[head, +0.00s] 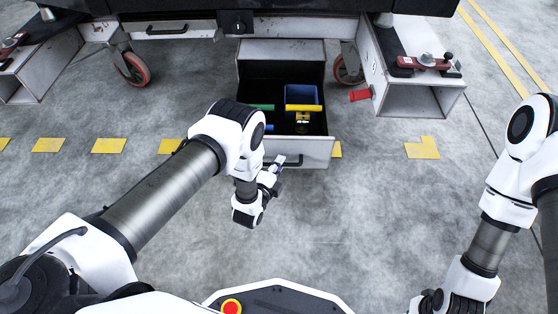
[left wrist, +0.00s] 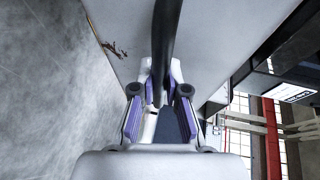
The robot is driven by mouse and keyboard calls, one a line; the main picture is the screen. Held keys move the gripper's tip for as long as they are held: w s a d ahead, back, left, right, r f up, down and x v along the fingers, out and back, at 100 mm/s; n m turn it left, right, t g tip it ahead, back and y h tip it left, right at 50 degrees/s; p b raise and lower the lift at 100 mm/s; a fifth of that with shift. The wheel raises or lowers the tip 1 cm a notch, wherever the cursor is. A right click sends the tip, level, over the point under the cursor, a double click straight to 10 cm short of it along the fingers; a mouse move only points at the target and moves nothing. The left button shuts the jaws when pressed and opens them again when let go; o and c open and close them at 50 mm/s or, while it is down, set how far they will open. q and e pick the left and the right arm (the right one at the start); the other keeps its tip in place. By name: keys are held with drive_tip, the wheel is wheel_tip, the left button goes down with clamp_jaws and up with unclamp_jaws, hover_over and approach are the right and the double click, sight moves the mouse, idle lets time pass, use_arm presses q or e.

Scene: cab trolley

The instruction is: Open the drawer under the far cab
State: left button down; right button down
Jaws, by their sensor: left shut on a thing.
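The drawer (head: 305,150) is pulled out of the white trolley and stands open toward me; its front face and dark interior show in the head view. Inside lie a blue bin (head: 303,95), a green item (head: 259,107) and a yellow item (head: 302,109). My left gripper (head: 279,164) is at the drawer's front, shut on its dark handle. The left wrist view shows the black handle bar (left wrist: 166,40) running between the fingers (left wrist: 160,90), close to the pale drawer front (left wrist: 122,35). My right gripper (head: 432,301) is at the bottom right, its fingers mostly cut off.
Another drawer handle (head: 167,31) shows at upper left on a closed front. Caster wheels (head: 134,69) stand on both sides of the open drawer. White box-section supports with red clamps (head: 423,62) flank the trolley. The grey floor in front is clear.

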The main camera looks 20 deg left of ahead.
use_arm(q)
drive_tip(key=shift+s, duration=0.25)
drive_tip(key=c, duration=1.2)
unclamp_jaws()
drive_tip(key=v, duration=1.2)
